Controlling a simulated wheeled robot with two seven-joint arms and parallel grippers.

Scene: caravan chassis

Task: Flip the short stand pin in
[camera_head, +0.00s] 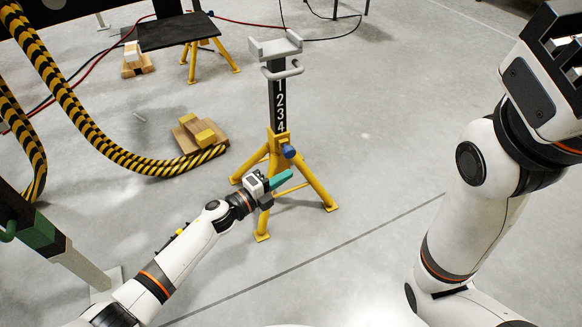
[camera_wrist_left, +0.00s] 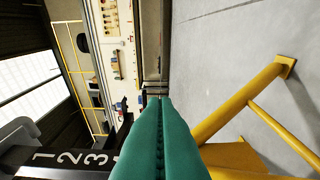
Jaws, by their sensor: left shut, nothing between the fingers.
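A yellow tripod stand (camera_head: 276,140) with a dark column numbered 1 to 4 and a grey forked top stands upright in the middle of the head view. A blue-headed pin (camera_head: 288,151) shows at its yellow collar. My left gripper (camera_head: 290,175) has teal fingers, shut and empty, in front of the stand and just below the pin in the picture. In the left wrist view the shut fingertips (camera_wrist_left: 157,99) are pressed together. There the numbered column (camera_wrist_left: 70,158) lies at lower left and a yellow leg (camera_wrist_left: 245,98) at right. My right gripper's fingers are not seen.
Yellow-and-black striped hoses (camera_head: 130,160) curve across the left floor. Wooden blocks (camera_head: 199,135) lie beyond them. A second yellow-legged stand (camera_head: 191,62) is under a dark plate (camera_head: 178,31) at the back. The floor right of the stand is clear.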

